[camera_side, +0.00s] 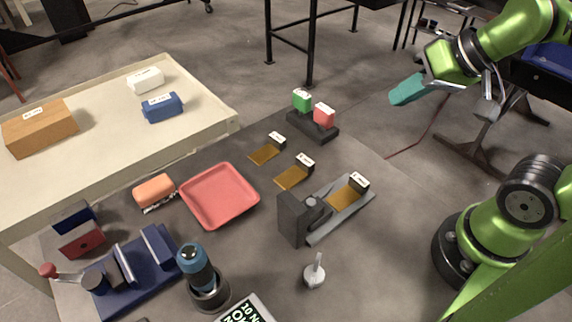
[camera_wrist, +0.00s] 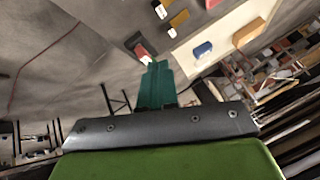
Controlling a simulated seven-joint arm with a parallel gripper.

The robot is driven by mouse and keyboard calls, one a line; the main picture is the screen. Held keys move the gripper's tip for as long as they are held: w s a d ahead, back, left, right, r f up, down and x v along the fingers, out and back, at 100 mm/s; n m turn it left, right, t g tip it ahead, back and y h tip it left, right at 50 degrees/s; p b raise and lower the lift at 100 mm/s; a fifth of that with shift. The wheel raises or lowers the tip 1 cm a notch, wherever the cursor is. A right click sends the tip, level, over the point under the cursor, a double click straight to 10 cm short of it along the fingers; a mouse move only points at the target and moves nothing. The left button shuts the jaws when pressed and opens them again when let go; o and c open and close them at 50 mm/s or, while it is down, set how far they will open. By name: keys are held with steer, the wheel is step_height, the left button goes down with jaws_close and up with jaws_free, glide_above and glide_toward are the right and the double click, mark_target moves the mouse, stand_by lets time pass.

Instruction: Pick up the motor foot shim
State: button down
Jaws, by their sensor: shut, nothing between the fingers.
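Three flat brass-coloured plates, each with a dark-and-white labelled tab at one end, look like shims; the labels are too small to read, so I cannot tell which is the motor foot shim. One plate (camera_side: 263,156) lies at the back and a second plate (camera_side: 290,179) lies nearer, both on the dark table. A third plate (camera_side: 342,197) lies on a grey holder (camera_side: 362,213) at the right. In the wrist view one plate (camera_wrist: 179,19) shows near the top. My gripper (camera_side: 393,101) has teal fingers, shut and empty, raised well right of the plates; it also shows in the wrist view (camera_wrist: 155,64).
A red tray (camera_side: 220,224) lies left of the plates. A dark stand with green and red blocks (camera_side: 318,132) is behind them. A black upright block (camera_side: 291,218) stands by the grey holder.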

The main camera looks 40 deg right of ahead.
steer(key=c, duration=0.8)
jaws_free()
steer(key=shift+c, duration=0.2)
steer(key=n+g+h, duration=0.2)
steer(key=n+g, duration=0.2)
steer(key=g, duration=0.3)
glide_above(360, 179)
steer(key=f, duration=1.7)
steer(key=shift+s+d+f, duration=0.15)
steer(key=shift+d+f, duration=0.05)
steer(key=shift+f, duration=0.2)
steer(key=shift+a+f, duration=0.15)
steer(key=shift+f, duration=1.3)
steer(key=shift+a+f, duration=0.1)
steer(key=shift+f, duration=1.3)
